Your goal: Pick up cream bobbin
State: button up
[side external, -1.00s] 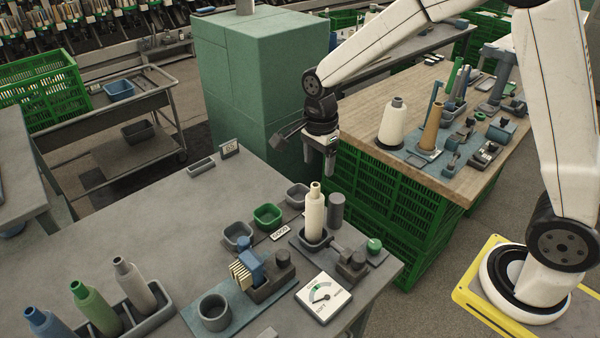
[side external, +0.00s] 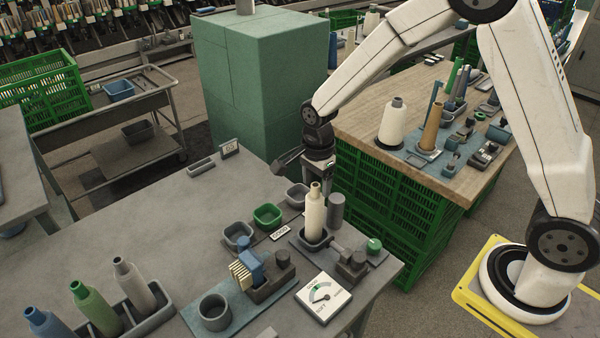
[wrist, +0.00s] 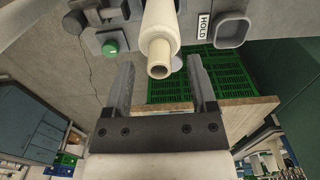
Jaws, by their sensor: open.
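In the wrist view, my gripper (wrist: 160,82) is open and empty. Its fingers lie to either side of the bobbin's tip, with gaps on both sides. Contact cannot be seen.
A dark cylinder (side external: 336,210) stands close to the right of the bobbin. A dial gauge (side external: 322,298), small cups (side external: 267,216) and a blue clamp fixture (side external: 250,262) sit around it. A rack (side external: 150,322) holds blue, green and grey bobbins.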

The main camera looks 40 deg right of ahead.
jog(key=shift+f, duration=0.9)
grip_shut()
